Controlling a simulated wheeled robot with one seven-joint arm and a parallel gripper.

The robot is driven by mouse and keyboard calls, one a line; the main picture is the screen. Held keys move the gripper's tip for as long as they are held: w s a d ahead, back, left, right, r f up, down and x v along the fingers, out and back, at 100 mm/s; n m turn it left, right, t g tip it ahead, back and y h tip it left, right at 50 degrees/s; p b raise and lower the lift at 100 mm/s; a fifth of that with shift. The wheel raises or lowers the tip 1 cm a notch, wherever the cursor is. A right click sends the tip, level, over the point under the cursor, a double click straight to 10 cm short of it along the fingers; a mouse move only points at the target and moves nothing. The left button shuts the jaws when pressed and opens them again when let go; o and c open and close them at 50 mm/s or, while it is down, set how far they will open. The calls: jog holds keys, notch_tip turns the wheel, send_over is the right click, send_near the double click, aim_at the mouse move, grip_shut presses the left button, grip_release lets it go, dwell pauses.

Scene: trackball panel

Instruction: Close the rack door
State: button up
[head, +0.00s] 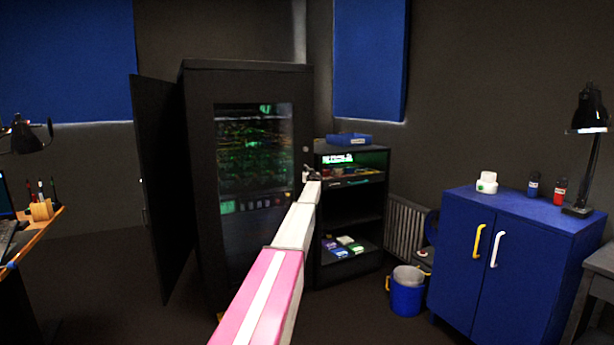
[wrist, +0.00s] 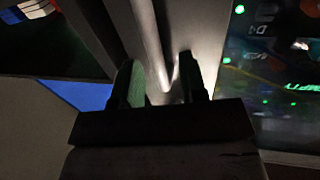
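The black rack (head: 197,150) stands left of centre in the head view. Its front frames a window (head: 255,155) with green-lit equipment behind. A tall dark door panel (head: 160,190) stands swung out at the rack's left side, at an angle to it. My gripper (head: 309,173) is at the rack's right front edge, far from that panel. In the wrist view my gripper (wrist: 162,85) has its two fingers apart. A grey edge (wrist: 150,40) runs between and beyond them; I cannot tell whether they touch it.
A dark shelf unit (head: 317,220) stands just right of the rack. A blue bin (head: 406,298) and a blue cabinet (head: 462,260) are further right. A desk edge (head: 40,238) juts in at left. Floor (head: 90,280) is clear between desk and door panel.

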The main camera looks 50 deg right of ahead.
jog(key=v, duration=0.7)
jog(key=shift+s+a, duration=0.15)
jog(key=shift+a, duration=0.1)
